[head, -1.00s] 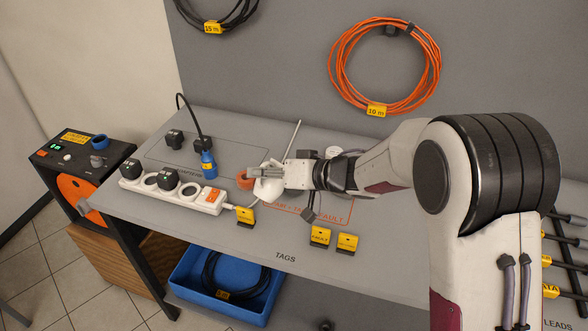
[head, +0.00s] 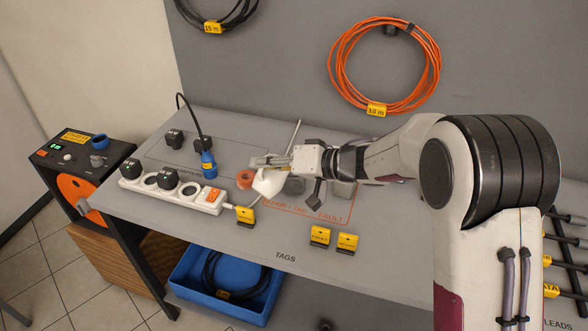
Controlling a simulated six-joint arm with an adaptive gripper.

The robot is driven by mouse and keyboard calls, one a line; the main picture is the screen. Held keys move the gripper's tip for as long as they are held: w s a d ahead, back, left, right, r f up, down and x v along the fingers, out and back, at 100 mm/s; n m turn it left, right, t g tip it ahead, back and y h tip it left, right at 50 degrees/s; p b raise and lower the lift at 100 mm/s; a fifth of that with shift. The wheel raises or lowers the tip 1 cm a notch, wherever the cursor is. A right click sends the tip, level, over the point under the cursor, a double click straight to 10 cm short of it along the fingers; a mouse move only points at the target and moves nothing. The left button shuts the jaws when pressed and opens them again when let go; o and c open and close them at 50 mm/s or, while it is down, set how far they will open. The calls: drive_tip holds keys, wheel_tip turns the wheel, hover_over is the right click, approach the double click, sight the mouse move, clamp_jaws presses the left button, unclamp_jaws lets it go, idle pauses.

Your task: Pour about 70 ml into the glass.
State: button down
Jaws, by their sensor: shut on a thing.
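My gripper (head: 270,162) is above the middle of the grey bench, its fingers pointing left. It is shut on a white rounded thing (head: 268,183), which hangs tilted just below the fingers. The fingers and wrist hide part of this thing, and I cannot tell what it is or whether it touches the bench. I can make out no glass and no liquid in this view.
A white power strip (head: 205,203) with black plugs, a blue connector (head: 208,165) and yellow tags (head: 320,236) are nearby. A thin white rod (head: 296,133) stands behind.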

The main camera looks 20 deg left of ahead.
sight(257, 187)
drive_tip(key=shift+w+d+r+m+g+y, duration=0.25)
drive_tip(key=shift+w+r+m+g+y, duration=0.15)
drive_tip(key=shift+w+r+m, duration=0.35)
idle(1.7)
drive_tip(key=shift+w+d+r, duration=0.2)
drive_tip(key=shift+w, duration=0.15)
drive_tip(key=shift+s+a+f, duration=0.2)
drive_tip(key=shift+s+a, duration=0.05)
drive_tip(key=shift+s, duration=0.4)
drive_tip(key=shift+s+a+f+n+t+h, duration=0.15)
drive_tip(key=shift+s+f+n+t+h, duration=0.2)
drive_tip(key=shift+f+n, duration=0.25)
drive_tip(key=shift+s+a+f+n+t+h, duration=0.15)
drive_tip(key=shift+s+f+n+t+h, duration=0.1)
drive_tip(key=shift+s+f+n, duration=0.25)
drive_tip(key=shift+f, duration=0.15)
drive_tip(key=shift+f+n, duration=0.1)
drive_tip(key=shift+n, duration=0.15)
drive_tip(key=shift+s+a+f+n+t+h, duration=0.2)
drive_tip(key=shift+s+f+n+t, duration=0.2)
drive_tip(key=shift+f, duration=0.2)
drive_tip(key=shift+s+a+f+n+t+h, duration=0.1)
drive_tip(key=shift+s+f+n+t+h, duration=0.1)
drive_tip(key=shift+s+f+n+t, duration=0.3)
drive_tip(key=shift+f, duration=0.35)
